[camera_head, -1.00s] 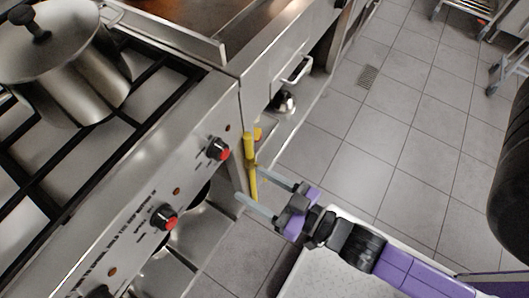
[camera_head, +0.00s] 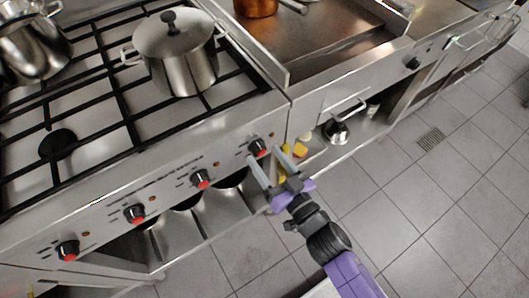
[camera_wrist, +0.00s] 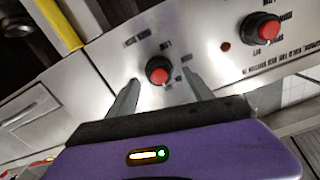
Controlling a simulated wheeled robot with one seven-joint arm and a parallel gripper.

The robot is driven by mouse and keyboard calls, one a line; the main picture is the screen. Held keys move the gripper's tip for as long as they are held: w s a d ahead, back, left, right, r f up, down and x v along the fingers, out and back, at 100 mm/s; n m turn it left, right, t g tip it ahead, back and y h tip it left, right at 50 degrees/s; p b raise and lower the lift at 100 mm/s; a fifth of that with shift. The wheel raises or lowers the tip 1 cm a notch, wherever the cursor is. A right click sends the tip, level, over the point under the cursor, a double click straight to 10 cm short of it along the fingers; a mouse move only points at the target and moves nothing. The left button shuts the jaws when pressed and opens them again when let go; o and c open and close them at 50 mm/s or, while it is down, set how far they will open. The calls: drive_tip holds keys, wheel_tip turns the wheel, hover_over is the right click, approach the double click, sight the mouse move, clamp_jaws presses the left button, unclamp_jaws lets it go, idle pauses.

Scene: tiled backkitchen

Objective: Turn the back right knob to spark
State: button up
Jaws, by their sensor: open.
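The stove's front panel (camera_head: 165,190) carries a row of black knobs with red faces. The rightmost knob (camera_head: 258,147) is closest to my gripper (camera_head: 264,154). My gripper is open, its two grey fingers pointing at the panel. In the wrist view, that knob (camera_wrist: 158,70) appears between the two fingertips (camera_wrist: 160,77), with a gap on each side. I cannot tell whether the fingers touch it or how deep they reach. A neighbouring knob (camera_head: 201,179) also shows in the wrist view (camera_wrist: 262,28), outside the fingers. The panel's labels are too small to read.
A lidded steel pot (camera_head: 178,55) stands on the black burner grates (camera_head: 100,75). Another steel pot (camera_head: 32,40) is at far left. A griddle unit (camera_head: 310,40) adjoins on the right. A yellow bar (camera_wrist: 58,22) is beside the panel's edge. Tiled floor (camera_head: 420,190) is open at right.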

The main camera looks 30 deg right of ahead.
drive_tip(key=shift+w, duration=0.9)
drive_tip(key=shift+c, duration=0.5)
clamp_jaws()
drive_tip(key=shift+n, duration=0.4)
drive_tip(key=n+b, duration=0.1)
drive_tip(key=n, duration=0.2)
drive_tip(key=shift+f+n, duration=0.1)
drive_tip(key=shift+n, duration=0.2)
drive_tip(key=shift+a+n+b, duration=0.1)
drive_tip(key=shift+n+b, duration=0.25)
drive_tip(key=shift+n, duration=1.35)
